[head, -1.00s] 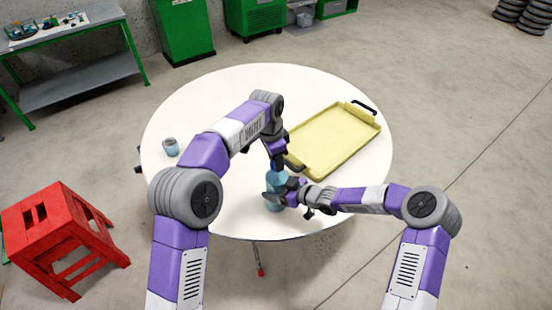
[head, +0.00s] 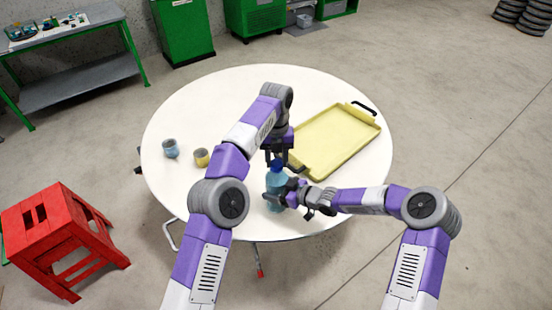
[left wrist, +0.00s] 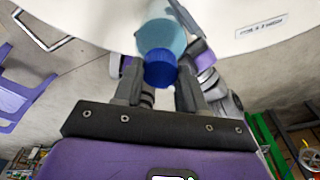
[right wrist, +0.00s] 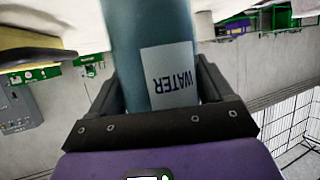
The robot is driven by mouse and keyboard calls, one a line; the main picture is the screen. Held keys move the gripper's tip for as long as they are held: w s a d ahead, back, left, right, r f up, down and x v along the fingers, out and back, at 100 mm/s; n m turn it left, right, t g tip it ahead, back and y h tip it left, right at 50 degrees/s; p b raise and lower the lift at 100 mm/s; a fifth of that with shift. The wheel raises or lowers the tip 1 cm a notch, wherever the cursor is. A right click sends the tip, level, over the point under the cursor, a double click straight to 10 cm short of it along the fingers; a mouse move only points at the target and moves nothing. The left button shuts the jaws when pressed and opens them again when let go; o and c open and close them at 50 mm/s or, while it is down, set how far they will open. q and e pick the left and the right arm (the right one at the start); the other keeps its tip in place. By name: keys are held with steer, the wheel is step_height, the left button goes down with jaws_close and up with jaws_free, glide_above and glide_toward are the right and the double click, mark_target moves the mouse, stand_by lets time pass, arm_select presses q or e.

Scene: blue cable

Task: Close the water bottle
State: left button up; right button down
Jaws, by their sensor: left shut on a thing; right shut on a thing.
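The light blue water bottle (head: 275,184) stands upright near the front edge of the round white table. Its body, with a WATER label (right wrist: 170,77), fills the right wrist view. My right gripper (head: 292,193) is shut on the bottle's body from the right. The dark blue cap (head: 278,167) is at the bottle's top; it also shows in the left wrist view (left wrist: 160,70). My left gripper (head: 277,158) points down from above and is shut on the cap. I cannot tell whether the cap is seated on the neck.
A yellow tray (head: 306,168) lies on the table's right side. A blue cup (head: 170,149) and a yellow cup (head: 201,158) stand on the left side. A red stool (head: 58,215) is on the floor at left. The front left of the table is clear.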

arm_select(q)
steer(key=m, duration=0.2)
steer(key=shift+m, duration=0.4)
steer(key=o, duration=1)
steer(key=shift+c, duration=0.5)
